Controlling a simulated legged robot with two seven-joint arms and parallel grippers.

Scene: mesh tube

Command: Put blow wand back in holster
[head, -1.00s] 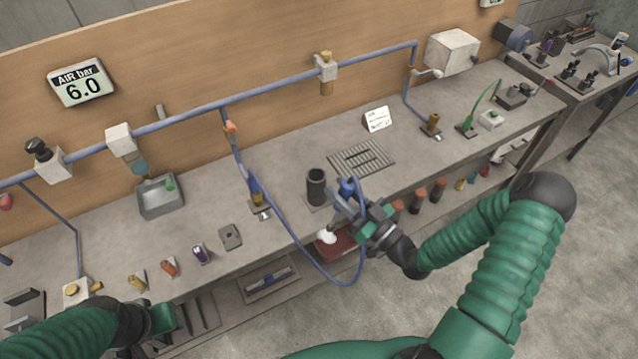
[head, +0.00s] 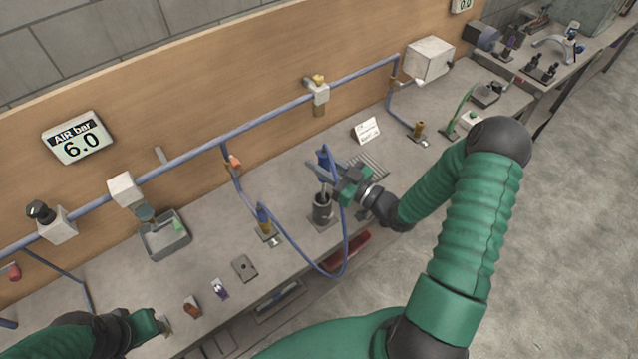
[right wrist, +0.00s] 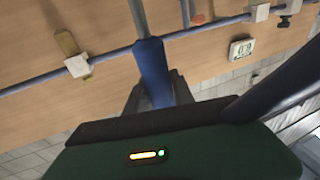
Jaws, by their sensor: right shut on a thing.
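The blue blow wand (head: 323,158) is upright in my right gripper (head: 334,174), which is shut on it. Its blue body also shows between the fingers in the right wrist view (right wrist: 152,72). The dark open-topped cylinder that looks like the holster (head: 322,210) stands on the bench directly below. The wand's thin grey lower part points down at the cylinder's mouth; whether its tip is inside, I cannot tell. My left gripper (head: 150,323) is low at the left, over the bench's front edge, and its jaws cannot be made out.
A blue hose (head: 340,262) loops from the wall pipe past the bench's front edge up to the wand. A blue-topped fitting (head: 265,222) stands left of the cylinder. A grey tray (head: 165,236) is farther left.

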